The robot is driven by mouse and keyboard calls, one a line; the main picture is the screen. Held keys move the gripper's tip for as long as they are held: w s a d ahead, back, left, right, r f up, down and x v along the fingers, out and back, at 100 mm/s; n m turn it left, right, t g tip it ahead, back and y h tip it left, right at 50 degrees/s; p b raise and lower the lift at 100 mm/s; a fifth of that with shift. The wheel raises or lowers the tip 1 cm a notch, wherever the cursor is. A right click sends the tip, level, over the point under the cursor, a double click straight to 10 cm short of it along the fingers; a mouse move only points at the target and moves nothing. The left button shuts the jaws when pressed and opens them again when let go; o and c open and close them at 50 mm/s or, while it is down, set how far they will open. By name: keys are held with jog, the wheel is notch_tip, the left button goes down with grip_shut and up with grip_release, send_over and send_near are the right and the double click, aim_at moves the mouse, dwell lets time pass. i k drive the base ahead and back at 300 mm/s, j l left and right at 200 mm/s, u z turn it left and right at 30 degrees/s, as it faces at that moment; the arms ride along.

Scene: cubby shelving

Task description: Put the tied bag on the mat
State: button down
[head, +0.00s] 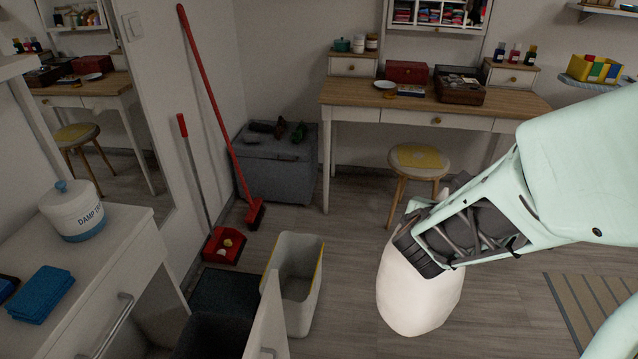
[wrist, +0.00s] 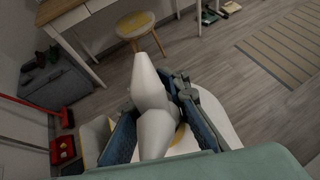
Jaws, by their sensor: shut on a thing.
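The tied bag (head: 415,290) is white and hangs below my gripper (head: 425,232) in the head view, clear of the bin. My gripper is shut on its top. In the wrist view the bag's pale twisted neck (wrist: 150,90) stands up between the fingers of my gripper (wrist: 155,118). The bag's body is partly hidden there by the fingers. A dark mat (head: 225,290) lies on the floor at lower left, left of the bin. A striped beige mat (head: 585,305) lies at lower right; the wrist view also shows it (wrist: 290,45).
A grey bin (head: 308,300) stands open between the dark mat and the bag. A red dustpan (head: 223,246) and broom (head: 256,212) are behind the dark mat. A stool (head: 420,160) and desk (head: 440,107) are behind. A white cabinet (head: 90,265) borders the left.

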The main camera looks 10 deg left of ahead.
aim_at(230, 308)
jog(key=i, duration=1.5)
jog(key=i+u, duration=0.2)
jog(key=i, duration=0.55)
jog(key=i+l+u, duration=0.1)
jog(key=i+u, duration=0.15)
jog(key=u, duration=2.25)
